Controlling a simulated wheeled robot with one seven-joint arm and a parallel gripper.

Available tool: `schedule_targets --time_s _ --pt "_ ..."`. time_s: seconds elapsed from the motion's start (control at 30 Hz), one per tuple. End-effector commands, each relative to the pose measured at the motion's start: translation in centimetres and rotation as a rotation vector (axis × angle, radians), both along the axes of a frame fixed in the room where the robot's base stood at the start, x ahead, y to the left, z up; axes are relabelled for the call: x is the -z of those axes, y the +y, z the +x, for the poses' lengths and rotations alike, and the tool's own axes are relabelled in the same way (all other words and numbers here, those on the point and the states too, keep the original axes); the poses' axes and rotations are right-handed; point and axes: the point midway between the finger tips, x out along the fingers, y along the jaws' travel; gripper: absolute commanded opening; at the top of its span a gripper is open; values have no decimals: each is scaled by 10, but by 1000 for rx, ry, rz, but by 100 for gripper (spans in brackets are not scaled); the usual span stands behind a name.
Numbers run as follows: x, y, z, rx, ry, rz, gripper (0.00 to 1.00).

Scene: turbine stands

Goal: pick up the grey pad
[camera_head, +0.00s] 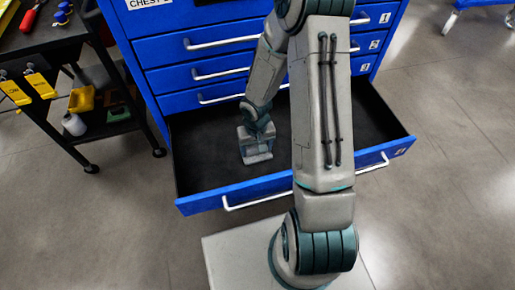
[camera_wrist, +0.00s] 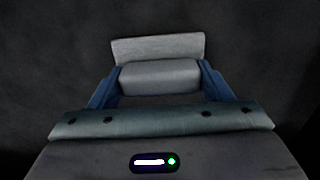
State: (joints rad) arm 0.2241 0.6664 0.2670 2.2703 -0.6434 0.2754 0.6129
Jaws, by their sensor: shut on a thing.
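The grey pad (camera_wrist: 158,48) shows in the wrist view as a light grey flat piece with a rounded grey block in front of it. My gripper (camera_wrist: 160,72) has its two blue fingers against the left and right sides of this block, shut on it. In the head view my gripper (camera_head: 257,138) points down into the open bottom drawer, with the grey pad (camera_head: 258,157) right under it, at the dark drawer floor. I cannot tell whether the pad touches the floor. Its underside is hidden.
The open drawer (camera_head: 205,185) of the blue chest (camera_head: 165,50) has raised walls around my gripper; no other thing shows in it. My arm hides part of its right side. A dark trolley (camera_head: 50,105) with tools and bottles stands at the left.

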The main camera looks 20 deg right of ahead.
Motion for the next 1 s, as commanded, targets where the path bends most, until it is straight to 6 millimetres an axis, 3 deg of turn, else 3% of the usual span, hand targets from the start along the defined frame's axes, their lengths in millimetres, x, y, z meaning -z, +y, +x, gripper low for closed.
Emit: schedule_targets --time_s 0.17,0.37,0.7,1.0 --pt "-12 0 0 0 -1 0 31" --pt "-50 -3 1 4 -3 -1 31" --pt "-90 -74 28 6 -3 0 31" --pt "-109 -106 41 1 -1 0 31"
